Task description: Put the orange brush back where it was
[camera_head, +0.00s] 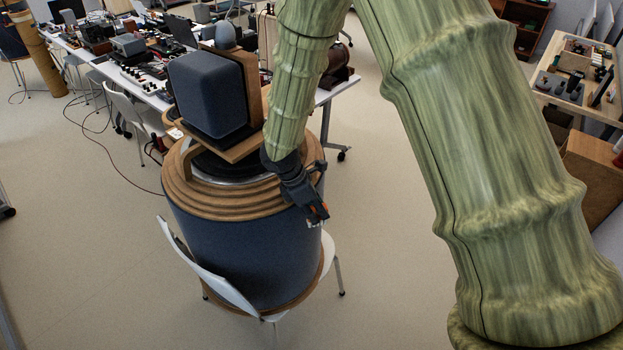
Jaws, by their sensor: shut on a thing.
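My gripper (314,212) points down and toward the viewer at the right edge of a round dark blue drum (235,250) with a ridged wooden top. It is small in view and its jaws are closed. Small orange and pale patches show at its fingertips; they fit the orange brush (319,211), but its full shape is hidden or too small to make out. I cannot tell whether the gripper touches the drum's side. The brush's earlier place cannot be told from this view.
A blue box speaker (208,92) with a wooden back stands on the drum's top, left of my arm. A white chair (213,278) surrounds the drum's lower part. Behind is a long table (155,101) crowded with devices. At right is a wooden table (543,78). Cables lie on the floor at left.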

